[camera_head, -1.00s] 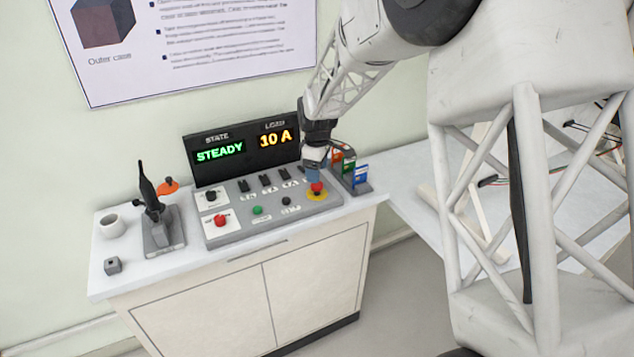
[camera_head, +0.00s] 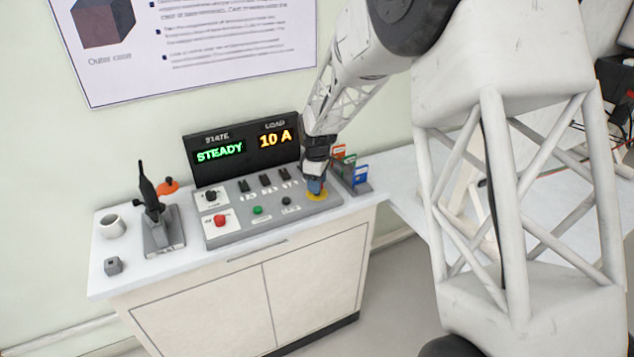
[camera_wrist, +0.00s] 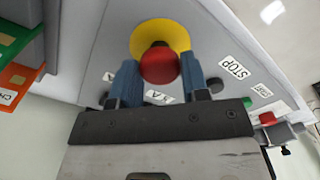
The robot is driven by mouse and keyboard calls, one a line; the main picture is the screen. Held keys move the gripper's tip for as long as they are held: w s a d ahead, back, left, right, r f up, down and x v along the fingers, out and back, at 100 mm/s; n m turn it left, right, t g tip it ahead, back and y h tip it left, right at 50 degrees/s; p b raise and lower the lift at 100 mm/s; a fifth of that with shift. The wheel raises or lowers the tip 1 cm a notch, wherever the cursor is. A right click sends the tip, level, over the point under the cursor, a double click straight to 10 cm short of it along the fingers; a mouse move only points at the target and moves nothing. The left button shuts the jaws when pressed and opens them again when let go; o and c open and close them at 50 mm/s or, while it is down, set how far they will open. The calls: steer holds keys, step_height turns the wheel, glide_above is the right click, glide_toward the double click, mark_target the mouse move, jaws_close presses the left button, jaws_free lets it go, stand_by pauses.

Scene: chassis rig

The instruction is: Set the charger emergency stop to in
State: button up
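A red mushroom button on a round yellow plate sits at the right end of the grey control panel (camera_head: 270,222). In the wrist view the red button (camera_wrist: 159,66) and its yellow plate (camera_wrist: 160,36) show in front of my gripper (camera_wrist: 160,68). The two blue fingers stand on either side of the button, apart; whether they touch it I cannot tell. In the head view my gripper (camera_head: 316,186) hides the red cap, and only the yellow plate (camera_head: 317,196) shows around it. I cannot read this button's own label.
A second red button (camera_head: 220,221) sits at the panel's left, with a green button (camera_head: 257,211) and a black knob (camera_head: 286,201) between. The display (camera_head: 242,150) reads STEADY and 10 A. Coloured cards (camera_head: 361,174) stand close right of my gripper.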

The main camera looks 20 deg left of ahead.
jaws_close()
steer(key=shift+f, duration=0.55)
steer(key=o, duration=0.6)
jaws_free()
steer(key=shift+c, duration=0.2)
steer(key=shift+r, duration=3.85)
steer(key=shift+d+r, duration=0.1)
